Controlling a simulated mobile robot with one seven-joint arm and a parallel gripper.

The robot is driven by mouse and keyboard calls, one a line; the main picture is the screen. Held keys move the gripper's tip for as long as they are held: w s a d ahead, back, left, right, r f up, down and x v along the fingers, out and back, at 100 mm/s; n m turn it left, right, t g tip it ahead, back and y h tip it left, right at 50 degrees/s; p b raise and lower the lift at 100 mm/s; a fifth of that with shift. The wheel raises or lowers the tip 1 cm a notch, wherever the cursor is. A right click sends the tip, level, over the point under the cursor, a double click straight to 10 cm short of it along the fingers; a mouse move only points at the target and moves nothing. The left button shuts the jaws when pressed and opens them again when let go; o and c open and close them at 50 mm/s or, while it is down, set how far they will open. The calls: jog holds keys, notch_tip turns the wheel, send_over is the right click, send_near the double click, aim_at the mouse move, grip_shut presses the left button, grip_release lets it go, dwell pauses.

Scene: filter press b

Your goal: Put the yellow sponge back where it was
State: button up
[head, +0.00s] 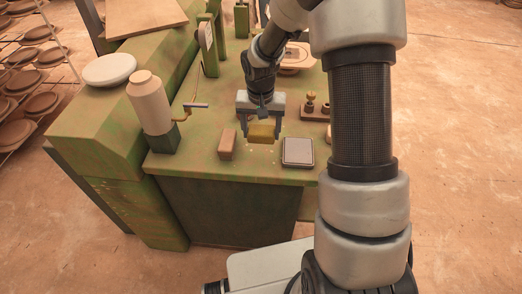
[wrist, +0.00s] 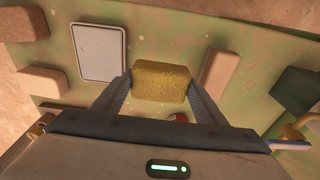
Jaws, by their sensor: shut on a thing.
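The yellow sponge (head: 262,132) is a small block held between the two fingers of my gripper (head: 261,121) over the front part of the green worktop. In the wrist view the yellow sponge (wrist: 161,80) sits squarely between the fingertips of my gripper (wrist: 161,86), which are shut on its two ends. I cannot tell whether its underside touches the worktop or is just above it.
A brown block (head: 227,145) stands left of the sponge, and a white-topped flat tray (head: 298,151) lies to its right. A cream bottle-like roll (head: 149,101) stands further left. Small knobbed parts (head: 315,107) lie behind right. Pale specks dot the green worktop (head: 196,160).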

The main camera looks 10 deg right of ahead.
aim_at(261, 152)
jog(key=shift+f, duration=3.1)
jog(key=shift+f+b, duration=0.15)
jog(key=shift+b, duration=0.25)
jog(key=o, duration=0.9)
jog(key=shift+o, duration=0.2)
